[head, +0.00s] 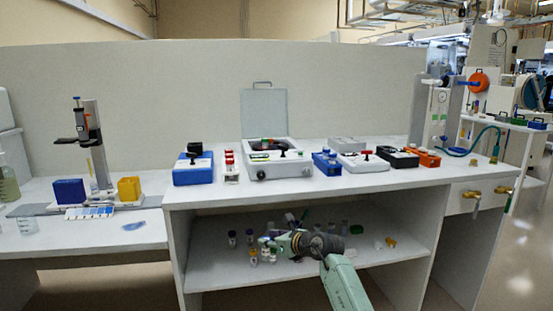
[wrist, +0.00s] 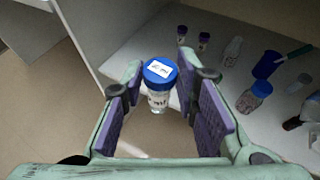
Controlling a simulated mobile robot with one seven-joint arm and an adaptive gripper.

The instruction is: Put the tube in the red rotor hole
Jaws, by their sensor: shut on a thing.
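My gripper (wrist: 158,92) has its purple-padded fingers shut around a clear tube (wrist: 158,100) with a blue cap and a white written label on top. The tube stands roughly upright between the pads. In the head view my gripper (head: 270,243) is at the lower shelf, below the bench top, and the tube is too small there to make out clearly. The centrifuge (head: 297,171) stands on the bench top with its grey lid (head: 264,112) raised. Its bowl shows dark, with small red and green parts; the red rotor hole cannot be made out.
The bench top edge overhangs my gripper. A blue box (head: 193,172), red-capped bottles (head: 230,168) and a blue rack (head: 327,163) flank the centrifuge.

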